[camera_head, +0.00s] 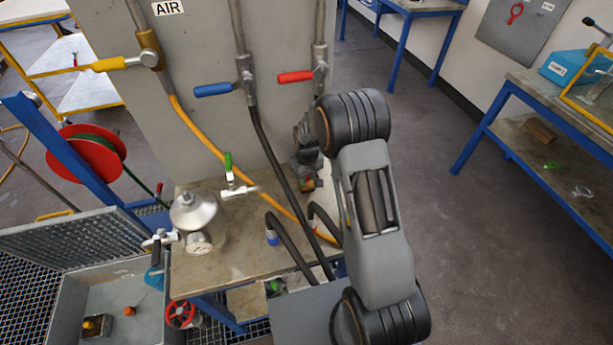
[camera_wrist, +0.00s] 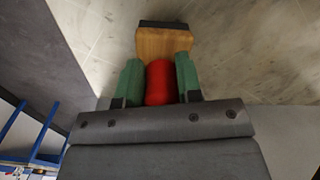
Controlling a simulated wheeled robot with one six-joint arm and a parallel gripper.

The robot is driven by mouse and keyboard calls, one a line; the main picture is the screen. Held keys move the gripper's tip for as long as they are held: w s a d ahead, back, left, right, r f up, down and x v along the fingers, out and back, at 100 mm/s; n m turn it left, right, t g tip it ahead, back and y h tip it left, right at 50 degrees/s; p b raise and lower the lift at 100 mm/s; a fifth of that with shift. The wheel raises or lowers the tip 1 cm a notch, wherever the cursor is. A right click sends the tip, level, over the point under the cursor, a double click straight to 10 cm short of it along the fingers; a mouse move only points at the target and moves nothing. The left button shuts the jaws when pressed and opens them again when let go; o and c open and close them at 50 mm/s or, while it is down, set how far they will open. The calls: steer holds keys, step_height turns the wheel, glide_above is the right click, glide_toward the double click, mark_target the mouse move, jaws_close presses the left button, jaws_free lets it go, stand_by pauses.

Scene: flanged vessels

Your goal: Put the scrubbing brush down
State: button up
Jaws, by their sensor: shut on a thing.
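The scrubbing brush (camera_wrist: 163,44) has a wooden block, a red grip between my fingers and a dark strip at its far end. My gripper (camera_wrist: 158,78) is shut on the red part, with one green finger on each side. In the head view my gripper (camera_head: 307,168) is low over the back right of the workbench top (camera_head: 240,255), near the grey panel. Only a small brownish part of the brush (camera_head: 307,184) shows there. I cannot tell whether the brush touches the bench.
A round metal vessel with a gauge (camera_head: 194,212) stands on the bench's left. A green-handled valve (camera_head: 236,188) and dark hoses (camera_head: 290,245) lie left of my gripper. The grey panel (camera_head: 205,120) with blue and red levers rises behind. An open grey bin (camera_head: 110,300) is at lower left.

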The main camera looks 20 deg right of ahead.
steer(key=shift+f, duration=0.15)
steer(key=shift+f, duration=0.1)
steer(key=shift+f, duration=0.15)
steer(key=o, duration=0.9)
